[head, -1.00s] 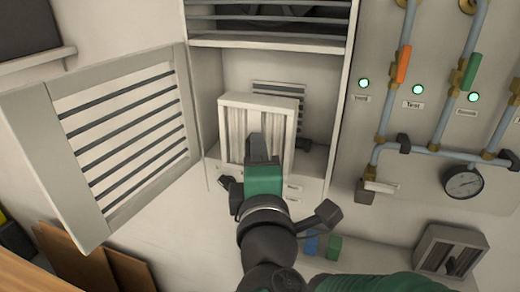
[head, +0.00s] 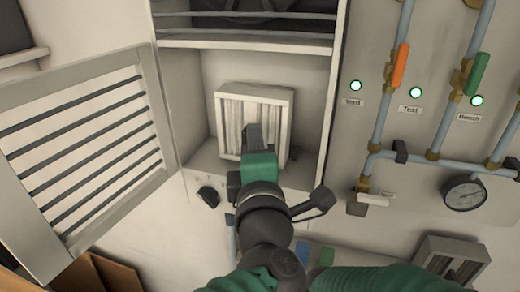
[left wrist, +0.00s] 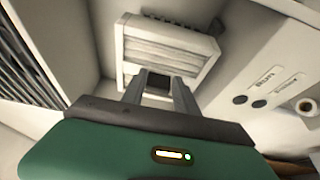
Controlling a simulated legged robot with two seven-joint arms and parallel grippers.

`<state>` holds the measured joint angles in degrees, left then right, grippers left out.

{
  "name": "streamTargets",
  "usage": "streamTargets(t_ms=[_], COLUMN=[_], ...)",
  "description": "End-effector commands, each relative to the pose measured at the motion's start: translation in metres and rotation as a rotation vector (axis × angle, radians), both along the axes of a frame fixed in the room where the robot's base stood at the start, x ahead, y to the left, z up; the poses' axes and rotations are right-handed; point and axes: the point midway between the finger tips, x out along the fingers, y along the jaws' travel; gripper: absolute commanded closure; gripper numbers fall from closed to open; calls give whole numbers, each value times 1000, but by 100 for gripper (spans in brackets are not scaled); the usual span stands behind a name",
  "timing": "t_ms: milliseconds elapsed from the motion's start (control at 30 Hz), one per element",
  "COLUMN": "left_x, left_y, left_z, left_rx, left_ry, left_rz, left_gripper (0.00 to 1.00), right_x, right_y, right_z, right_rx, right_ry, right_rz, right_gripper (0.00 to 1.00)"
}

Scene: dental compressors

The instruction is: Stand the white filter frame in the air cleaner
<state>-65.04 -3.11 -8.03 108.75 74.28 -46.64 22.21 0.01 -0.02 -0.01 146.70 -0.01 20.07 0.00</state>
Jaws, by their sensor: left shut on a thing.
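The white filter frame (head: 285,106), a pale box with a pleated panel, is upright inside the open cabinet of the air cleaner (head: 331,120). My left gripper (head: 254,135) is shut on its near side, and its fingers hide part of the panel. In the left wrist view the frame (left wrist: 180,45) stands beyond my left gripper's two fingers (left wrist: 160,85), tilted in the picture. I cannot tell whether its bottom edge touches the cabinet floor. My right gripper does not show.
The louvred door (head: 85,150) stands open at the left. Blue pipes with an orange valve handle (head: 400,66), a green handle (head: 477,68) and a gauge (head: 464,192) are on the right wall. A black knob (head: 208,195) sits on the cabinet front. A grey box (head: 452,260) lies at lower right.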

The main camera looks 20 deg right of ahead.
Motion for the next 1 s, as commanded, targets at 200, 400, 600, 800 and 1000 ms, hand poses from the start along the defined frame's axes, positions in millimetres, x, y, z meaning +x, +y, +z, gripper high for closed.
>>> streamTargets(t_ms=[200, 400, 600, 800, 1000], left_x=[2, 1, 0, -2, -6], left_y=[0, -3, -4, -6, -7], left_z=[0, 0, -1, -4, -7], left_rx=[0, 2, 3, 2, 2], left_ry=[0, 0, -1, 1, 1], left_rz=[1, 1, 0, 1, 1], left_gripper=[100, 100, 100, 100, 100], right_x=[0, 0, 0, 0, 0], right_y=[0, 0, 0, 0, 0], right_z=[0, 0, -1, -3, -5], right_rx=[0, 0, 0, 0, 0], right_ry=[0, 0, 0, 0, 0], right_rz=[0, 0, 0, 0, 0], right_gripper=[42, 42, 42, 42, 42])
